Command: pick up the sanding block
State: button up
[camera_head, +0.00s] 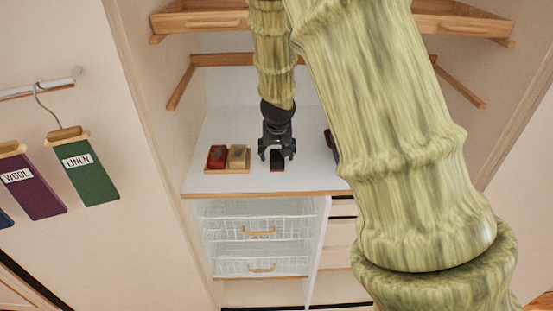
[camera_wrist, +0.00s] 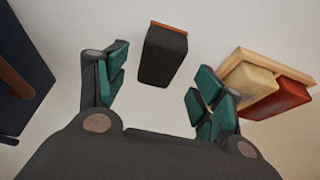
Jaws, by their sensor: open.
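A dark grey block with an orange-red edge, which looks like the sanding block (camera_head: 277,168), lies on the white shelf just under my gripper (camera_head: 277,156). In the wrist view the block (camera_wrist: 163,57) shows between and beyond the spread fingertips of my gripper (camera_wrist: 160,82), apart from both. My gripper is open, points down and holds nothing. In the head view the gripper hides the block's upper part.
A wooden tray (camera_head: 228,171) with a red block (camera_head: 217,156) and a tan block (camera_head: 238,157) stands close left of the gripper. A dark object (camera_wrist: 22,75) lies on the other side, partly hidden by my arm in the head view. Wire drawers (camera_head: 258,233) are below.

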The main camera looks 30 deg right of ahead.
aim_at(277, 155)
jog(key=shift+s+d+f, duration=0.1)
jog(key=shift+d+f, duration=0.1)
jog(key=x, duration=0.1)
jog(key=p+x, duration=0.1)
jog(key=x, duration=0.1)
jog(key=shift+w+f, duration=0.2)
jog(key=shift+w, duration=0.1)
jog(key=shift+s, duration=0.2)
jog(key=shift+w, duration=0.15)
jog(key=c, duration=1.2)
jog(key=shift+o, duration=0.2)
jog(key=shift+r, duration=0.15)
